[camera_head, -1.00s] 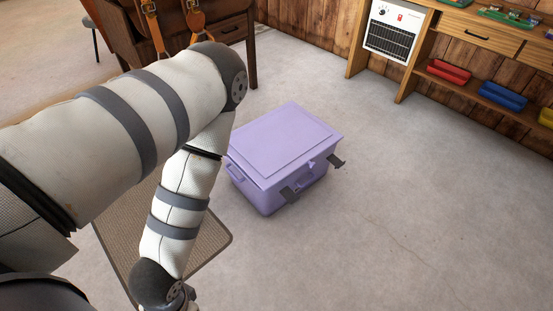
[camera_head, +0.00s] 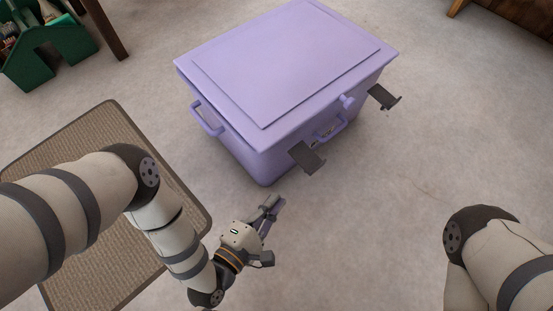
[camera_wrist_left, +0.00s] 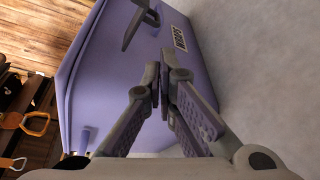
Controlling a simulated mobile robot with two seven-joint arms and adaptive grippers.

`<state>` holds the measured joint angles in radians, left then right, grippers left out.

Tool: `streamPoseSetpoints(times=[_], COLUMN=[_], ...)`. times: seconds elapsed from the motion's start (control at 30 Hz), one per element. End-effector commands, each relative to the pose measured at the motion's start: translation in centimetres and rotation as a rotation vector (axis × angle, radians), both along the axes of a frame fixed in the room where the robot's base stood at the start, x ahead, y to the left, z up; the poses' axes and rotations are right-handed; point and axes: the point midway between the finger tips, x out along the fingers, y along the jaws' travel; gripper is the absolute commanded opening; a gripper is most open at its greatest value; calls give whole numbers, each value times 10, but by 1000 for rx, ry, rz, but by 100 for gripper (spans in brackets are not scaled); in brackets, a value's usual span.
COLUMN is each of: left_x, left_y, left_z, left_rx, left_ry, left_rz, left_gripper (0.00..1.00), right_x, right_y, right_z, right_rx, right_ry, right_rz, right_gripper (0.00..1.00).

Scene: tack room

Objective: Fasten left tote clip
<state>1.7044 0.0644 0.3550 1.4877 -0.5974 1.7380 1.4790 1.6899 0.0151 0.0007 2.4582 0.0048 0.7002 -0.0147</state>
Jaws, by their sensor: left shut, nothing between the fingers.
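A lilac tote (camera_head: 262,160) with its lid (camera_head: 290,65) on stands on the floor. Its left clip (camera_head: 307,158) is dark grey and sticks outward from the front, swung away from the wall. The right clip (camera_head: 383,97) sticks out the same way. My left gripper (camera_head: 272,205) is shut and empty, low in front of the tote and below the left clip, apart from it. In the left wrist view the shut fingertips (camera_wrist_left: 162,90) lie in front of the tote wall (camera_wrist_left: 110,80), with a dark clip (camera_wrist_left: 136,28) above them. My right gripper is out of view.
A woven mat (camera_head: 90,140) lies left of the tote, under my left arm. A green holder (camera_head: 45,50) stands at the back left beside a wooden leg. The concrete floor right of the tote is clear. My right arm shows at the lower right.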

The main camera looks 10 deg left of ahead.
Motion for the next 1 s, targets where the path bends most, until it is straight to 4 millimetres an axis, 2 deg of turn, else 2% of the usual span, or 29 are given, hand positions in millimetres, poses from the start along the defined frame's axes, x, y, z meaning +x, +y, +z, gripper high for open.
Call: streamPoseSetpoints(times=[0.03,0.2,0.47,0.8,1.0], left_x=[3,7,12,71,93], left_y=[0,1,-2,-27,-36], left_z=[-4,1,-1,-13,-16], left_rx=[-22,-41,-40,-38,-38], left_ry=[-11,-22,-23,-22,-21], left_rz=[10,17,15,15,14], left_gripper=[0,0,0,0,0], right_x=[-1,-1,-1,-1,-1], right_y=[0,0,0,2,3], right_z=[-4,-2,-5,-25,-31], right_rx=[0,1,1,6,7], right_ry=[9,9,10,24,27], right_rz=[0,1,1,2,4], right_gripper=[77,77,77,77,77])
